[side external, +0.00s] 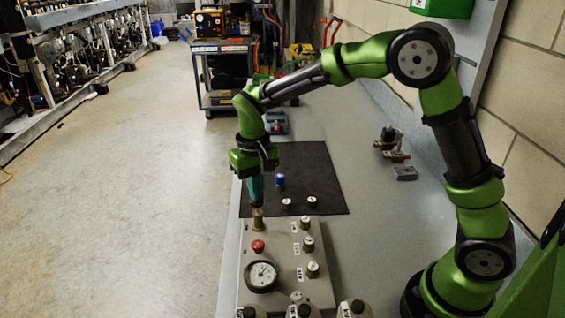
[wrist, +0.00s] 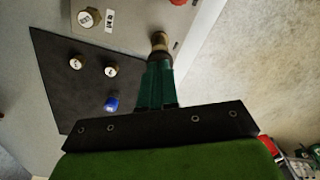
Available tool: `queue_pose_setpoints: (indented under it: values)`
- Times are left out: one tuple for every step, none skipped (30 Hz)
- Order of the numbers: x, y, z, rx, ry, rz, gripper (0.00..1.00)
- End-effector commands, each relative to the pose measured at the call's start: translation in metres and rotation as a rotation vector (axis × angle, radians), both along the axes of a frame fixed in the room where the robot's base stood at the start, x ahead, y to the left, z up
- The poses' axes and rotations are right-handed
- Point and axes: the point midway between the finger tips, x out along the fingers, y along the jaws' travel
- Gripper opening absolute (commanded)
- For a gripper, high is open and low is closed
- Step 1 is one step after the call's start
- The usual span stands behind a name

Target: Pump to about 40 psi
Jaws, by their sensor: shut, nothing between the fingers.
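A grey control panel (side external: 285,285) carries a round white-faced gauge (side external: 262,275) with a dark rim; its reading is too small to tell. A red button (side external: 258,246) sits above the gauge. A brass-coloured post (side external: 258,223) stands at the panel's far left corner. My gripper (side external: 257,205) points down with its green fingers shut, right over this post and seemingly touching its top. In the wrist view, my gripper (wrist: 158,62) covers part of the brass post (wrist: 159,42), and the red button (wrist: 178,2) is cut off at the top edge.
Several labelled knobs (side external: 308,244) line the panel's right side. A black mat (side external: 320,180) behind it holds a blue-topped piece (side external: 280,180) and two pale-topped knobs. Metal fittings (side external: 390,145) lie farther right. Open floor (side external: 140,190) lies left of the bench.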

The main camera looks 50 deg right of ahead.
Motion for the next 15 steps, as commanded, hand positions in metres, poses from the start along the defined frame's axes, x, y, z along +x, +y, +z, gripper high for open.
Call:
queue_pose_setpoints:
  values:
    - [0.000,0.000,-0.003,0.000,0.002,0.000,0.00]
    - [-0.001,0.000,-0.004,0.000,0.003,-0.001,0.00]
    - [-0.001,0.000,-0.006,0.000,0.003,-0.001,0.00]
    - [-0.001,0.000,-0.007,0.000,0.003,-0.001,0.00]
    - [-0.001,0.000,-0.008,0.000,0.002,-0.001,0.00]
    - [-0.001,0.000,-0.010,0.001,0.002,0.000,0.00]
    - [-0.001,0.000,-0.011,0.001,0.002,0.000,0.00]
    - [-0.001,0.000,-0.012,0.001,0.002,0.000,0.00]
    - [-0.001,0.000,-0.014,0.001,0.002,0.000,0.00]
    - [-0.001,0.000,-0.015,0.001,0.003,0.000,0.00]
    - [0.000,0.000,-0.016,0.001,0.002,0.000,0.00]
    - [0.000,0.000,-0.018,0.001,0.002,0.000,0.00]
    - [0.000,0.000,-0.019,0.001,0.002,0.000,0.00]
    - [0.000,0.000,-0.020,0.001,0.002,0.001,0.00]
    - [0.000,0.000,-0.022,0.001,0.002,0.000,0.00]
